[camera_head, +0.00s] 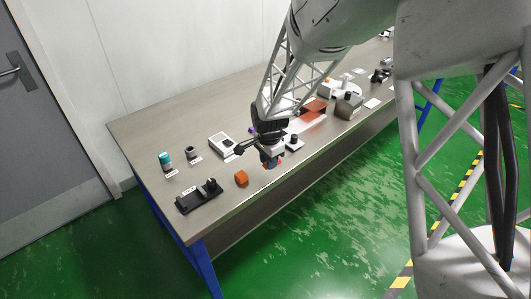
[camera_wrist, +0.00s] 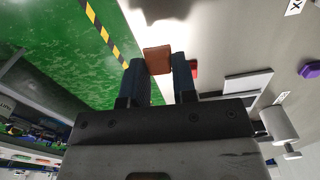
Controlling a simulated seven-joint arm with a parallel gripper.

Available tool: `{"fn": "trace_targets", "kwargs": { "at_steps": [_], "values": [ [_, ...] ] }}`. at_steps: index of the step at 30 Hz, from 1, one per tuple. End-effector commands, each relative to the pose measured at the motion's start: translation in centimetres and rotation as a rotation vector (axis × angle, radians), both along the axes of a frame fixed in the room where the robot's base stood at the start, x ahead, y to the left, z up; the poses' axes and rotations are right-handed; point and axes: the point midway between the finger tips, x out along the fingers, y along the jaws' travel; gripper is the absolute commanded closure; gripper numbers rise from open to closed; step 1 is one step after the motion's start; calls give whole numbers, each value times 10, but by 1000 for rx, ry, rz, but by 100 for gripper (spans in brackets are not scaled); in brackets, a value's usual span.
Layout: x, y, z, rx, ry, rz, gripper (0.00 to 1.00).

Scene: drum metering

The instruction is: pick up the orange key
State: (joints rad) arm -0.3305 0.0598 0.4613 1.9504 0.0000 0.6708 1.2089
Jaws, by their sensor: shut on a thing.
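The orange key (camera_wrist: 158,60) shows in the wrist view as a blocky orange-brown piece between the two dark blue fingertips. My gripper (camera_wrist: 159,72) is shut on it, one finger on each side. In the head view my gripper (camera_head: 270,161) is low over the front part of the table. An orange block-like shape (camera_head: 241,177) shows left of the gripper near the front edge; I cannot tell from this view whether it is the held piece. The grip itself is too small to make out there.
A red piece (camera_wrist: 194,68) is close beside the right finger. A black holder (camera_head: 199,196) lies at the table's near left corner. A teal-topped container (camera_head: 165,160) and a white device (camera_head: 222,145) stand farther back. Bare table (camera_head: 140,141) shows at far left.

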Motion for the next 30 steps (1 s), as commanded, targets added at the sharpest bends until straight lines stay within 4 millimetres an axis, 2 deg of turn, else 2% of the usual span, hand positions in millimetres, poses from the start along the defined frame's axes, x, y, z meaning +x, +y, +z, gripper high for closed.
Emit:
{"fn": "trace_targets", "kwargs": {
  "at_steps": [4,12,30],
  "values": [
    [-15,-5,2,0,0,0,96],
    [-28,-9,3,1,-1,0,96],
    [-29,-10,3,1,-1,0,96]
  ]
}}
